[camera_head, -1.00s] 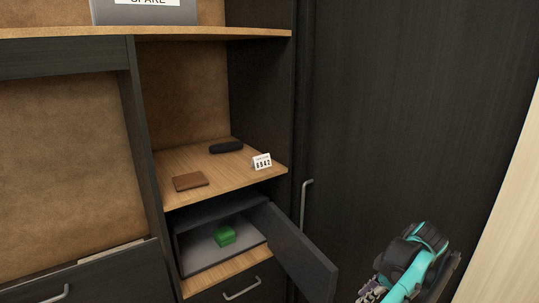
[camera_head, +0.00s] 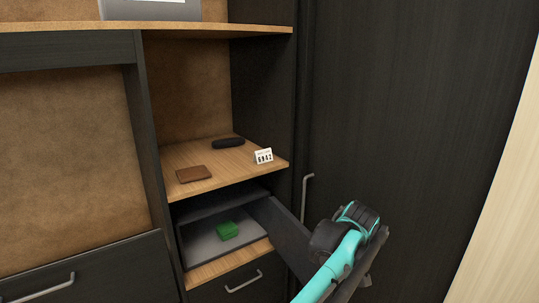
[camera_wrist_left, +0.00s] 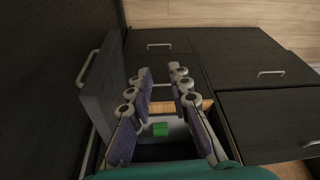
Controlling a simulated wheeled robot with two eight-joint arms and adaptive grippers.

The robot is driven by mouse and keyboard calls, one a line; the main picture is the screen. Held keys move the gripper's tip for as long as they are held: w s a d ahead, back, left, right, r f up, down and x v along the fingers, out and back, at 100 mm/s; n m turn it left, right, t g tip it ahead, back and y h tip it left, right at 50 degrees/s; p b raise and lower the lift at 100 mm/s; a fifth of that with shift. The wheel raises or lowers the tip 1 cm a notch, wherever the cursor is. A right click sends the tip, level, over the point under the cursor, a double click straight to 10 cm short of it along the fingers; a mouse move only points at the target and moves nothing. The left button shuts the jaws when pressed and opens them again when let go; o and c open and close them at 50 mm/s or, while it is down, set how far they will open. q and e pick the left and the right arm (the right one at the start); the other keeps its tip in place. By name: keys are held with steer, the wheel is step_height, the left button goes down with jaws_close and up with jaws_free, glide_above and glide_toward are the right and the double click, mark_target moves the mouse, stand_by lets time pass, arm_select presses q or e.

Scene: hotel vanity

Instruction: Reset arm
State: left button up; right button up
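My left gripper (camera_wrist_left: 168,105) is open in the left wrist view, its two padded fingers spread apart with nothing held between them. Past the gap lies a green box (camera_wrist_left: 160,129) inside the open safe-like compartment. The head view shows the same green box (camera_head: 227,230) on the grey compartment floor (camera_head: 205,247). A teal and black arm link of mine rises from the bottom of the head view, in front of the open compartment door (camera_head: 285,235). No fingers show clearly there. My right gripper is not clearly visible in either view.
The shelf (camera_head: 222,168) above holds a brown wallet (camera_head: 193,174), a black case (camera_head: 228,143) and a white number card (camera_head: 263,156). A tall dark wardrobe door (camera_head: 420,110) with a metal handle (camera_head: 306,197) stands at right. Drawers (camera_head: 240,285) are below.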

arm_select(q)
steer(key=s+a+f+m+t+h+b, duration=0.15)
steer(key=s+a, duration=0.25)
steer(key=a, duration=0.6)
steer(key=s+a+m+h+b, duration=0.1)
steer(key=s+a+m, duration=0.2)
steer(key=a, duration=0.8)
steer(key=s+a+f+m+t+b, duration=0.2)
steer(key=s+a+f+m+t, duration=0.1)
steer(key=s+a+f, duration=0.7)
steer(key=shift+s+a+f+m+b, duration=0.2)
steer(key=shift+s+f+m+b, duration=0.2)
steer(key=shift+s+m, duration=0.4)
